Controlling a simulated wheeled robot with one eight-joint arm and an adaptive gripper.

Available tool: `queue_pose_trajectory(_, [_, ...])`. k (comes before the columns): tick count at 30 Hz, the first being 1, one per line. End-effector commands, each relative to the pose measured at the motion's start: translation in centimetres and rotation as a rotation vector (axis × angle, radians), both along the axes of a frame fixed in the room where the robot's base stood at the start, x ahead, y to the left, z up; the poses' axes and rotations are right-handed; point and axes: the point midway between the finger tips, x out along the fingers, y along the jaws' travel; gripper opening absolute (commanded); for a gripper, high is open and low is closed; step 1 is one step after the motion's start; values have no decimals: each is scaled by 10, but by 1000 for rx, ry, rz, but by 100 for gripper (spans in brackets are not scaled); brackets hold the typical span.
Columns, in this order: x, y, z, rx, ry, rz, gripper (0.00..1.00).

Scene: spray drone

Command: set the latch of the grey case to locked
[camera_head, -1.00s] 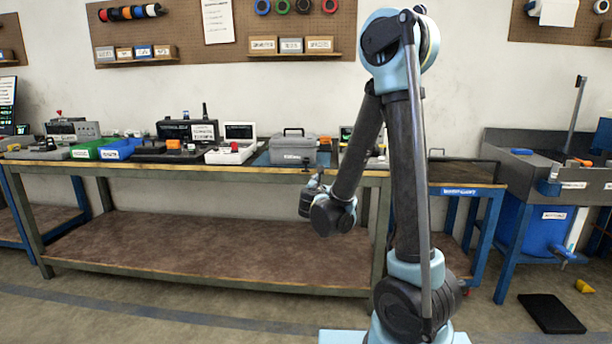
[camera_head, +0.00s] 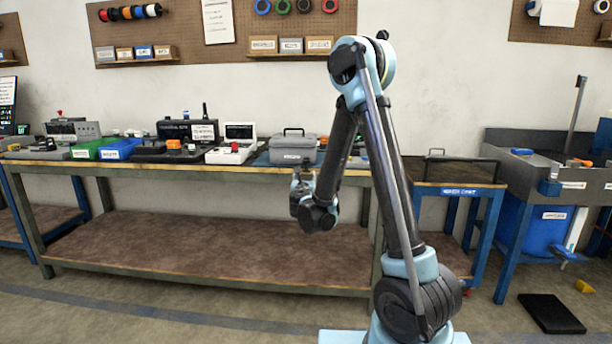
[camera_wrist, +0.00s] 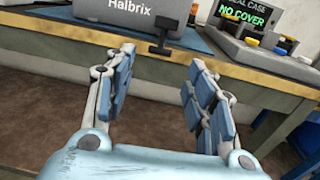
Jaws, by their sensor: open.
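The grey case (camera_head: 293,150) with a top handle stands on the workbench, closed as far as I can see. In the wrist view its lower front (camera_wrist: 120,12), lettered "Halbrix", shows at the top edge. A dark T-shaped part (camera_wrist: 168,30) hangs at the right of the case's front, over the bench edge. It may be the latch; I cannot tell its setting. My gripper (camera_wrist: 160,75) is open and empty, its fingers spread below and in front of the bench edge. In the head view my gripper (camera_head: 301,178) is just in front of the bench, below the case.
The workbench edge (camera_wrist: 240,75) crosses between my fingers and the case. A device with a "NO COVER" screen (camera_wrist: 245,14) stands right of the case. A white device (camera_head: 233,152), green bin (camera_head: 87,150) and blue bin (camera_head: 120,149) stand left. The lower shelf (camera_head: 190,240) is bare.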

Motion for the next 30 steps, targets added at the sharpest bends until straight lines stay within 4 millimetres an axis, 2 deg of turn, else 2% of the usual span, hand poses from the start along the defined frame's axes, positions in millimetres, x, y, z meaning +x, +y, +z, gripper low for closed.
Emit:
queue_pose_trajectory(1, [10, -1, 0, 0, 0, -2, 50])
queue_pose_trajectory(9, [56, 0, 0, 0, 0, -2, 50])
queue_pose_trajectory(15, [80, 1, 0, 1, 0, -1, 50])
queue_pose_trajectory(21, [89, 1, 0, 1, 0, -1, 50])
queue_pose_trajectory(29, [90, 1, 0, 1, 0, 0, 50])
queue_pose_trajectory(30, [90, 1, 0, 1, 0, 0, 41])
